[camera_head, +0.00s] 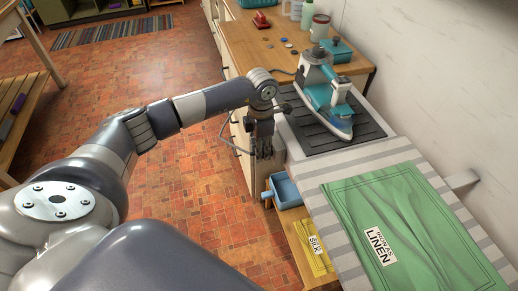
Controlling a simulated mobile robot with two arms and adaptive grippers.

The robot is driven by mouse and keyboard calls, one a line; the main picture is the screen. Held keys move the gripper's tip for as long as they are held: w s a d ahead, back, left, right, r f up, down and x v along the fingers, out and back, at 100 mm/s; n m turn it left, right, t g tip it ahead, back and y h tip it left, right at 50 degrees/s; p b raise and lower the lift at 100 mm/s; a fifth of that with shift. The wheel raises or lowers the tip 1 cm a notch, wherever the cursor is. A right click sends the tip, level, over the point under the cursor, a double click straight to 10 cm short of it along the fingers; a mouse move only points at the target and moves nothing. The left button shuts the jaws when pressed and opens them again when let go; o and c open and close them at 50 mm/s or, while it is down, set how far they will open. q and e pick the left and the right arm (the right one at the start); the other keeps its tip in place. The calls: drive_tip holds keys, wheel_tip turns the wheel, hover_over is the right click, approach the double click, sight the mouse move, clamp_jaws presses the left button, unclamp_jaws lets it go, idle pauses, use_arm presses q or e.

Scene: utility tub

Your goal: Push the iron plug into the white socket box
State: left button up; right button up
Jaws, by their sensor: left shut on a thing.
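The iron (328,100), white and teal, rests on a dark ribbed pad on the counter. My left gripper (265,152) points down beside the counter's left side, below the iron. It is shut on the iron plug, which is mostly hidden between the fingers. A pale box (280,149), seemingly the white socket box, is on the counter's side just right of the fingers. I cannot tell whether the plug touches it. A thin grey loop, perhaps cord, shows left of the gripper. My right gripper is out of view.
A green linen cloth (405,215) lies on the striped board (325,215). A blue tub (287,189) and a yellow silk packet (313,247) sit below the gripper. Bottles and a red item (262,20) stand on the wooden top.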

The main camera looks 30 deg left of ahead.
use_arm(q)
drive_tip(key=shift+w+d, duration=0.15)
idle(0.6)
drive_tip(key=o, duration=1.1)
drive_tip(key=shift+w, duration=0.1)
